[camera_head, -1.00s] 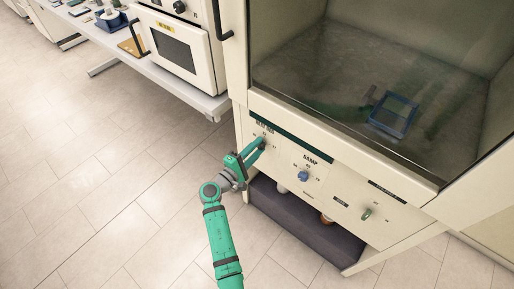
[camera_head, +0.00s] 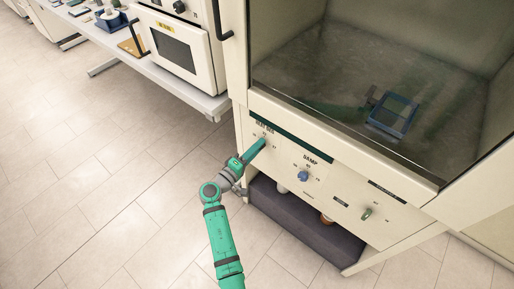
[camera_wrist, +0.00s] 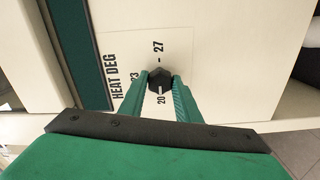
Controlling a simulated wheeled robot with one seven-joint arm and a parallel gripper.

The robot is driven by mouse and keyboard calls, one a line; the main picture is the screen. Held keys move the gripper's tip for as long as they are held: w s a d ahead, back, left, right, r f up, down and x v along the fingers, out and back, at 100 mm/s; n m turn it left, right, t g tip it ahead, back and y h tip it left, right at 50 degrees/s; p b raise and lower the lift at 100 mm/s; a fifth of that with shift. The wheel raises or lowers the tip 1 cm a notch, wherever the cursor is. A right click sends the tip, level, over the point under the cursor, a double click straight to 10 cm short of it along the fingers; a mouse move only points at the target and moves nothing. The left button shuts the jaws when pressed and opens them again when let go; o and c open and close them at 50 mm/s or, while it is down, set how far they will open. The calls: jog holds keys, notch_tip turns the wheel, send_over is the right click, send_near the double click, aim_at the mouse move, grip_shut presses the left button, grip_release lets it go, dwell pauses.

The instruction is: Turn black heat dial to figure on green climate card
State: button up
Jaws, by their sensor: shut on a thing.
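The black heat dial (camera_wrist: 160,80) sits on the cream panel under the printed words HEAT DEG, with the figures 20, 23 and 27 around it. My gripper (camera_wrist: 161,84) is shut on the dial, one green finger on each side, in the wrist view. In the head view my gripper (camera_head: 262,141) reaches the left end of the panel and hides the dial. I cannot make out the green climate card in either view.
Above is a glass-fronted chamber with a blue frame (camera_head: 391,116) inside. A dark plinth (camera_head: 290,213) lies below. Open floor is at left.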

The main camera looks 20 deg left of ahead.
jog(key=o, duration=1.1)
jog(key=shift+c, duration=0.2)
jog(key=shift+s, duration=0.1)
jog(key=v, duration=1)
jog(key=shift+s, duration=0.3)
jog(key=shift+a, duration=0.2)
